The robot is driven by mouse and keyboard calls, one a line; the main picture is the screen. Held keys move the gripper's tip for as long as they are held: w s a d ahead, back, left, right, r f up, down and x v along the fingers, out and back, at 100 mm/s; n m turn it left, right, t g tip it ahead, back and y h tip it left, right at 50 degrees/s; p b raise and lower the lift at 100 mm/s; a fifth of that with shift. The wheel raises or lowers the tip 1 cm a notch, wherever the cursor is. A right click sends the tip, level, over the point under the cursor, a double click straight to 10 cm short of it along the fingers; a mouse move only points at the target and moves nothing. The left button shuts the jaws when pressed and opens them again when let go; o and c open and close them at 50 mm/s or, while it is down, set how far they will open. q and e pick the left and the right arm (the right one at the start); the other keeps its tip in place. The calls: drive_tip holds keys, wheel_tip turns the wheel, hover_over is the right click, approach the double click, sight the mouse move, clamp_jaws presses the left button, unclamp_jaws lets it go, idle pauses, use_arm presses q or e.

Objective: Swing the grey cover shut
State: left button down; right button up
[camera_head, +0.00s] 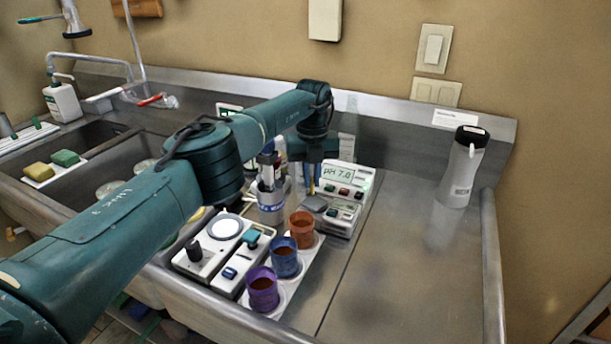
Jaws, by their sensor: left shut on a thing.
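The grey cover (315,204) is a small flat square at the lower left of the pH meter (346,177), whose display reads pH 7.0. My left arm reaches across from the left, and my left gripper (312,187) points down at the cover from above. The gripper is shut, with its fingertips at the cover's back edge. The fingers are small and partly dark, so the exact grip and the cover's hinge and angle are hard to see. My right gripper is out of view.
Orange, blue and purple cups (285,256) stand in a white rack in front of the meter. A white device with a round plate (226,227) and a grey container (271,203) are to the left. A white bottle (462,168) stands right. The steel counter (400,270) is clear at front right.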

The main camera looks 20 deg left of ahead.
use_arm(q)
drive_tip(key=shift+w+r+n, duration=0.1)
drive_tip(key=shift+r+n, duration=0.05)
drive_tip(key=shift+n, duration=0.45)
drive_tip(key=shift+n+p, duration=0.3)
drive_tip(key=shift+n, duration=0.2)
drive_tip(key=c, duration=1.5)
unclamp_jaws()
